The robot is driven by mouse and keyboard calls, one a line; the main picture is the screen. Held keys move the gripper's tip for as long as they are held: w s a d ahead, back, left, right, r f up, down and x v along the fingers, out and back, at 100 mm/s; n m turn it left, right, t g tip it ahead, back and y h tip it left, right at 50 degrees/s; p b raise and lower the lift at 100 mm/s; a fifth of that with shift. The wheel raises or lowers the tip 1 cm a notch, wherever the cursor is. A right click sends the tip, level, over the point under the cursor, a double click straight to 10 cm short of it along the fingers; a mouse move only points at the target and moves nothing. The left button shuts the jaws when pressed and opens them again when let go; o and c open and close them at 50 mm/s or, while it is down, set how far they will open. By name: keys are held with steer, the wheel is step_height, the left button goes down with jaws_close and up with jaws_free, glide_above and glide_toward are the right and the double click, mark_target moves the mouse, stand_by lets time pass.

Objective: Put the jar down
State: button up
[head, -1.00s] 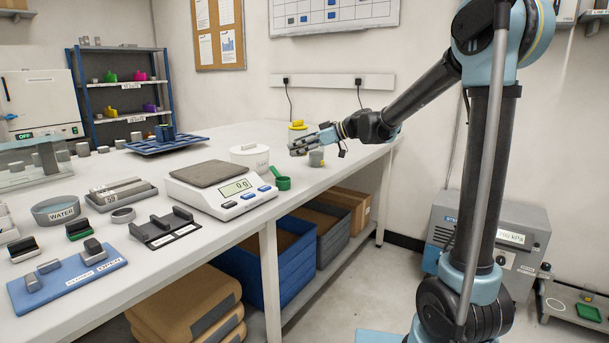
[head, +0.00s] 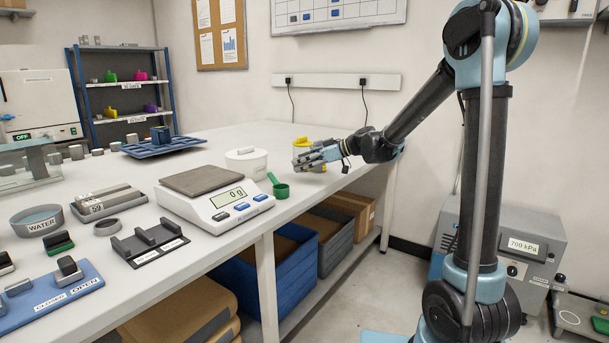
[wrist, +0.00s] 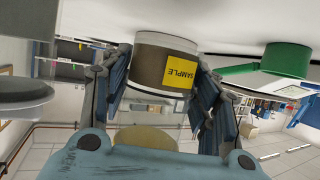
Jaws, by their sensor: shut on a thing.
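The jar shows in the wrist view (wrist: 150,72), which is upside down. It has a grey-brown body, a pale band and a yellow label reading SAMPLE. My gripper (wrist: 155,95) is shut on it, with blue-padded fingers on both sides. In the head view my gripper (head: 312,158) is low over the far right part of the white bench (head: 225,145), and the jar is mostly hidden by the fingers. I cannot tell whether the jar's base touches the bench.
A green scoop (head: 281,191), a white tub (head: 246,163) and a scale (head: 215,195) reading 0 g stand left of my gripper. The bench's right edge is near. Bare bench lies farther back.

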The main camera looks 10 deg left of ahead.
mark_target(303, 172)
steer(key=shift+f, duration=2)
steer(key=o, duration=1.4)
steer(key=shift+c, duration=0.2)
steer(key=v, duration=1.2)
steer(key=s+d+f+m+h, duration=0.4)
steer(key=s+d+f+m, duration=0.1)
steer(key=s+d, duration=0.5)
steer(key=s+d+f+m+t+h, duration=0.1)
steer(key=s+d+f+m+h, duration=0.4)
steer(key=s+d, duration=0.5)
steer(key=s+d+f+m+h, duration=0.4)
steer(key=s+d+f+m, duration=0.3)
steer(key=s+d, duration=0.3)
steer(key=d+f, duration=0.1)
steer(key=d, duration=0.3)
steer(key=shift+s+d, duration=0.3)
steer(key=shift+s, duration=0.05)
